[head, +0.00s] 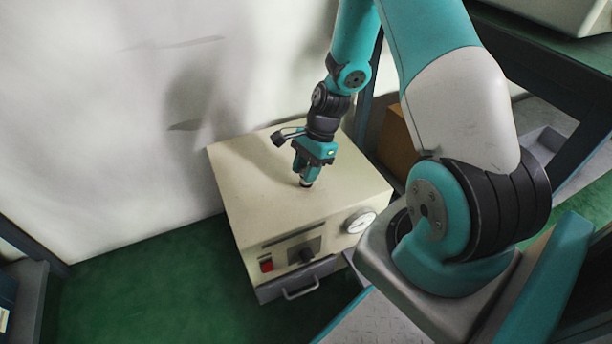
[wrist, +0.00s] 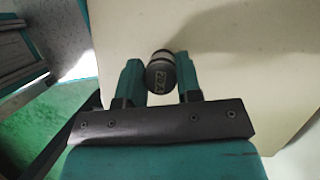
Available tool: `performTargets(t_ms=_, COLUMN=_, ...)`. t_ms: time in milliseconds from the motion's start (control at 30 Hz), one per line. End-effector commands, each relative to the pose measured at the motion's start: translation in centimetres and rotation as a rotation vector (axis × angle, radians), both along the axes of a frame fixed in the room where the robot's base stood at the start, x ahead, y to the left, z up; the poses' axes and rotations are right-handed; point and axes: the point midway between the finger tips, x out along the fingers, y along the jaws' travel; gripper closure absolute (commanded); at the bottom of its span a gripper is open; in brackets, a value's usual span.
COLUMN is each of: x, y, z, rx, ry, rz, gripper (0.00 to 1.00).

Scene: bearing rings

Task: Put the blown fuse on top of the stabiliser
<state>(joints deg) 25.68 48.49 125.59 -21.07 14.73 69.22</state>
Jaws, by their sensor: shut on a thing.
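The stabiliser (head: 260,205) is a cream box with a flat top, a round dial, a red switch and a dark knob on its front. My gripper (head: 306,180) points down over the middle of its top. In the wrist view my gripper (wrist: 160,78) is shut on the fuse (wrist: 161,74), a small dark cylinder with a lighter band and pale markings. In the head view the fuse (head: 306,184) is a small dark shape between the fingertips, at or just above the top. I cannot tell whether it touches. The stabiliser's top (wrist: 240,60) fills most of the wrist view.
A pale wall (head: 100,130) stands behind and left of the stabiliser. A brown box (head: 398,140) and a dark-framed bench (head: 560,75) are on the right. Green floor (head: 140,275) is open at the front left. The stabiliser's top is otherwise clear.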

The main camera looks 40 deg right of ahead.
Motion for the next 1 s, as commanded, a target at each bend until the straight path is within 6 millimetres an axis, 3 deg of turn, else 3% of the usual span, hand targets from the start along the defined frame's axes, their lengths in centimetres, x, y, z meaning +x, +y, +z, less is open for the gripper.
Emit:
performTargets(t_ms=67, x=0.0, y=0.0, z=-1.3, rx=0.0, ry=0.0, rz=-0.001, gripper=0.92)
performTargets(t_ms=400, x=0.0, y=0.0, z=-1.4, rx=0.0, ry=0.0, rz=0.0, gripper=0.92)
performTargets(t_ms=433, x=0.0, y=0.0, z=-1.5, rx=0.0, ry=0.0, rz=0.0, gripper=0.65)
performTargets(t_ms=533, x=0.0, y=0.0, z=-1.4, rx=0.0, ry=-0.001, rz=0.0, gripper=0.42)
performTargets(t_ms=833, x=0.0, y=0.0, z=-1.2, rx=0.0, ry=-0.001, rz=0.0, gripper=0.42)
performTargets(t_ms=1000, x=0.0, y=-0.7, z=0.9, rx=-0.001, ry=-0.003, rz=-0.001, gripper=0.42)
